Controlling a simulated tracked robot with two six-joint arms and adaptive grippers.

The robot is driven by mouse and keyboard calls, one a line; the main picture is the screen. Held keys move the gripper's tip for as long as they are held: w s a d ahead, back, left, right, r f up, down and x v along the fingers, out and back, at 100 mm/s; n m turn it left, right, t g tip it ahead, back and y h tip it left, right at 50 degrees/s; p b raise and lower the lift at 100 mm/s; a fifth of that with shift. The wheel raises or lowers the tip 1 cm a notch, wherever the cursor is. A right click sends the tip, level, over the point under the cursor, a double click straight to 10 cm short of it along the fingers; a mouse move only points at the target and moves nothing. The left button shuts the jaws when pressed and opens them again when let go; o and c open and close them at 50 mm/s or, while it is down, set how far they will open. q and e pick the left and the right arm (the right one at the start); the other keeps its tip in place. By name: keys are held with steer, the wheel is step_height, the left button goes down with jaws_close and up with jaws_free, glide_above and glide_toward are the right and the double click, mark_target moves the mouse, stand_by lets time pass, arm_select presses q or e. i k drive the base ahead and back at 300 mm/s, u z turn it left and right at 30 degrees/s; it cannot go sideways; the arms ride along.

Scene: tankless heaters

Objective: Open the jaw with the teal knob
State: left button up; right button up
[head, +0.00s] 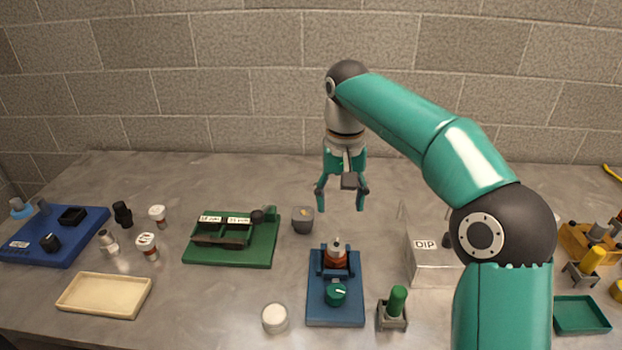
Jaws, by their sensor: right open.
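A teal knob (336,294) sits at the near end of a small blue vise (320,314) in the middle front of the table. The vise's jaws stand around an orange-brown part with a metal top (336,256); I cannot tell how tightly they hold it. My right gripper (342,200) is open and empty, pointing down above the table, behind and above the vise. It touches nothing. My left gripper is not in view.
A grey cup (302,219) stands left of the gripper. A green fixture (262,252) lies left of the vise. A green-handled tool in a holder (397,302) and a clear DIP container (430,268) stand to the right. A white round jar (275,318) is at front left.

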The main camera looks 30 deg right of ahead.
mark_target(336, 293)
steer(key=k, duration=1)
